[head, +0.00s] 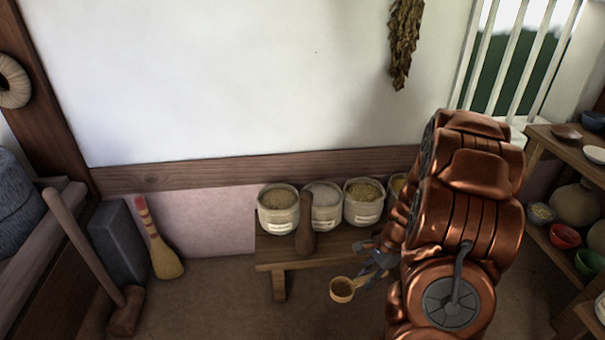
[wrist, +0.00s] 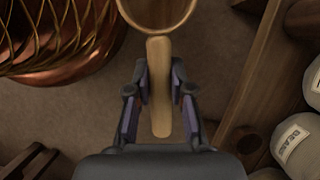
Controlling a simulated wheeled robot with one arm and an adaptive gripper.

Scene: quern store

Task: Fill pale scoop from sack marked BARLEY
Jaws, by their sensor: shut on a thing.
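The pale wooden scoop (head: 342,290) is held by its handle in my gripper (head: 374,270), in front of and below the bench. In the wrist view the handle (wrist: 159,95) lies between the two pads of my gripper (wrist: 159,92). Part of the scoop's bowl (wrist: 157,12) is cut off at the top edge. It looks bare inside. Labelled sacks stand on the bench: a left one (head: 278,208), a middle one (head: 321,206) and a right one (head: 363,202). Their labels are too small to read. The wrist view shows a sack labelled BEANS (wrist: 291,143). My arm partly hides a further sack.
A wooden pestle-like tool (head: 306,228) stands before the sacks at the bench (head: 270,254). A brush (head: 163,250), a dark block (head: 119,245) and a long mallet (head: 85,245) stand left. Shelves with bowls (head: 565,237) stand right.

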